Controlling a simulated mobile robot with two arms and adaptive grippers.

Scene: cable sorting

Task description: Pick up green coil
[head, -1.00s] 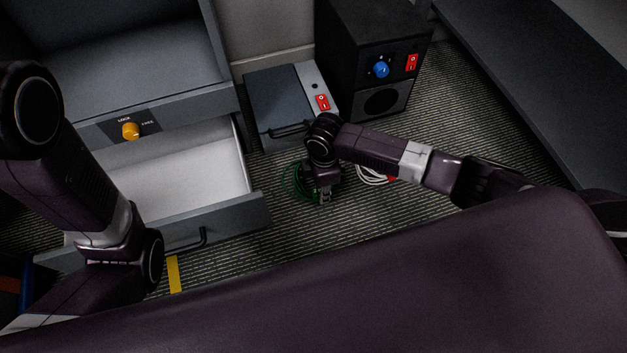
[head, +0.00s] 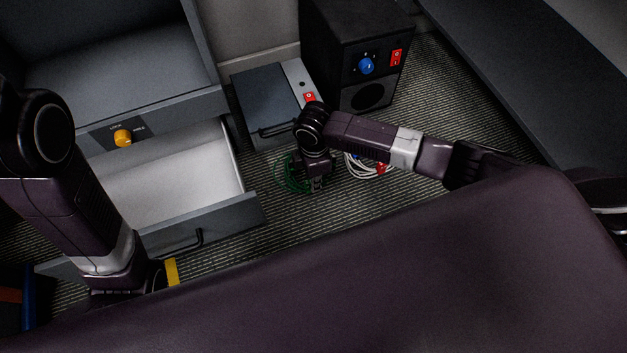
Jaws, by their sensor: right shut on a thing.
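The green coil (head: 284,177) lies on or just above the striped floor, in front of the small grey box; I cannot tell whether it is lifted. My right gripper (head: 317,187) reaches down over its right side and is shut on it, hiding part of the loop.
A white coil (head: 361,168) with a red piece lies right of the gripper. An open, empty drawer (head: 196,223) stands to the left. The grey box (head: 262,101) and black box (head: 346,50) stand behind.

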